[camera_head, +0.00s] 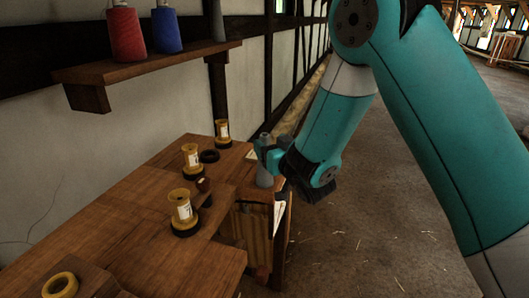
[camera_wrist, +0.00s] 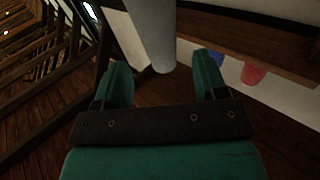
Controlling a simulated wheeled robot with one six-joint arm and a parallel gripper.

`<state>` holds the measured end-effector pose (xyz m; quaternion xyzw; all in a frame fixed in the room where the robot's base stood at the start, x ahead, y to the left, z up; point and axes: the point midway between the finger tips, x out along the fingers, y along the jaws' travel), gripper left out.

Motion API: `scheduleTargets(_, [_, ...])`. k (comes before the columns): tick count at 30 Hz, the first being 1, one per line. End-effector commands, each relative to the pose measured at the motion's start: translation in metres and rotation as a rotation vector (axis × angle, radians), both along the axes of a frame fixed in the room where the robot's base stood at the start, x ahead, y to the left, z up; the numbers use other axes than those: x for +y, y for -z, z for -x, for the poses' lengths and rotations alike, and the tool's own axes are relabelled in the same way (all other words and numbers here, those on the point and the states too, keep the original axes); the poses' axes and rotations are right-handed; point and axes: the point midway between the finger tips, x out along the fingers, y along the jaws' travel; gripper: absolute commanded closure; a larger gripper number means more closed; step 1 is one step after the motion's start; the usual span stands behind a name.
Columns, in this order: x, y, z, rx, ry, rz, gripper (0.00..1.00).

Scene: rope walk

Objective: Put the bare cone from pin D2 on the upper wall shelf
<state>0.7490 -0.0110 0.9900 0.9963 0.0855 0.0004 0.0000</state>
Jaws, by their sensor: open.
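The pin under the cone is hidden, and no pin label is readable. The wall shelf (camera_head: 150,62) is at the upper left, holding a red cone (camera_head: 126,36), a blue cone (camera_head: 166,30) and a grey cone-like piece (camera_head: 218,20) at its right end.
Yellow spools (camera_head: 181,206) with labels stand on the bench (camera_head: 110,225) left of my gripper. A yellow ring (camera_head: 60,285) lies at the front left. Open floor (camera_head: 370,240) is on the right.

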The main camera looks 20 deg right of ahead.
Motion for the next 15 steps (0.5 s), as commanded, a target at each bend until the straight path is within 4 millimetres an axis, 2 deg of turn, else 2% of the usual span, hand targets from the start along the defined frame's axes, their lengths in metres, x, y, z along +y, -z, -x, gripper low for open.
scheduleTargets(15, [0.011, -0.002, -0.046, 0.003, -0.001, 0.001, 0.34])
